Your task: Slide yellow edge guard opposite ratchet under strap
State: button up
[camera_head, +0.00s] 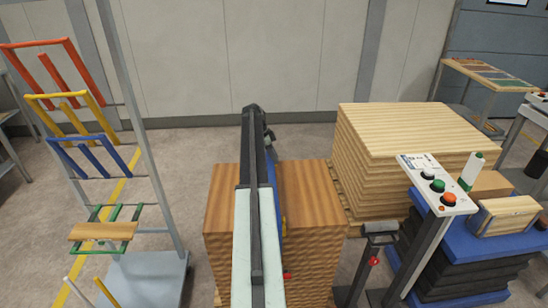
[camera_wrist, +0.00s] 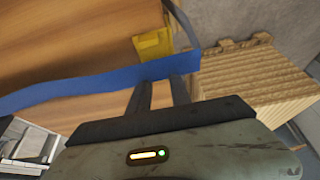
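The yellow edge guard (camera_wrist: 153,43) lies against the wood just beyond the blue strap (camera_wrist: 85,90) in the wrist view; a small yellow patch (camera_head: 284,224) shows beside my arm in the head view. The strap crosses in front of my gripper (camera_wrist: 163,82) and bends sharply upward at right. My two fingers stand a little apart, with a visible gap, and their tips meet the strap's near edge. The strap hides the very tips and part of the guard. In the head view my arm covers most of the strap and the gripper. I cannot identify the ratchet.
The strapped wooden stack (camera_head: 312,200) stands under my arm. A taller board stack (camera_head: 410,130) is behind it at right. A control panel (camera_head: 437,185) stands at right, and a rack with coloured frames (camera_head: 85,110) at left. Floor is clear between rack and stack.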

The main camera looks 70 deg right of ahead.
aim_at(268, 163)
jog(key=o, duration=0.3)
jog(key=shift+o, duration=0.2)
jog(key=shift+r, duration=0.1)
jog(key=p+v, duration=0.7)
jog(key=shift+w+r, duration=0.15)
jog(key=shift+r, duration=0.05)
jog(key=shift+a, duration=0.1)
